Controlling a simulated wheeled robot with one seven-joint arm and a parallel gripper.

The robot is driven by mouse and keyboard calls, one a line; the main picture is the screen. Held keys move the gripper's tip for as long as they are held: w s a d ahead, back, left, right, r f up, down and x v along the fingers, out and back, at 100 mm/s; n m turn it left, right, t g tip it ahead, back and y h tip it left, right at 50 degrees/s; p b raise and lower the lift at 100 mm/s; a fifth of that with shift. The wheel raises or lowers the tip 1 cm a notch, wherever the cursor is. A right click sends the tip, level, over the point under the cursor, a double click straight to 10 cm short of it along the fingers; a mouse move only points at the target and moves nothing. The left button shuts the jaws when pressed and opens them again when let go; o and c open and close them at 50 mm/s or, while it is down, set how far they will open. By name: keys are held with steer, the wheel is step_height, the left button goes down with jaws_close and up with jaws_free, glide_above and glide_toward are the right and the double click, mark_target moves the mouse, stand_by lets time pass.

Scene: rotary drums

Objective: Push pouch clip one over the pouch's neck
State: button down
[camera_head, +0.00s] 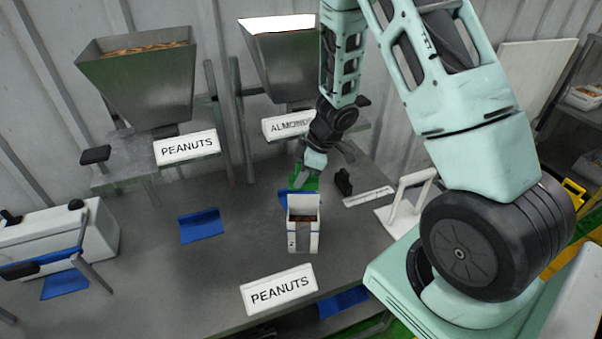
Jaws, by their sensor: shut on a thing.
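My gripper (310,166) is at the middle of the bench, pointing down, just behind a small white upright box-like thing. It is shut on a small green piece (305,181), which looks like the pouch clip. The white thing (302,235) has an open top with brown matter inside; it may be the pouch or a stand holding it. A blue piece (284,197) shows right behind it, below the green piece. The pouch's neck is too small to make out, and I cannot tell whether the clip touches it.
Steel hoppers labelled PEANUTS (140,85) and ALMONDS (284,62) stand at the back. A white device (62,243) is at left. A white handled stand (408,200) and a black object (343,182) are at right. A PEANUTS sign (279,289) is in front. Bench (160,275) front-left is clear.

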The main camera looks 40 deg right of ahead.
mark_target(301, 189)
steer(key=shift+f+b, duration=1.3)
steer(key=shift+f, duration=1.3)
steer(key=shift+f, duration=0.1)
steer(key=c, duration=1.2)
jaws_free()
steer(key=shift+o, duration=0.2)
steer(key=p+v, duration=0.2)
steer(key=v, duration=1.5)
steer(key=shift+r, duration=0.25)
steer(key=shift+f, duration=0.1)
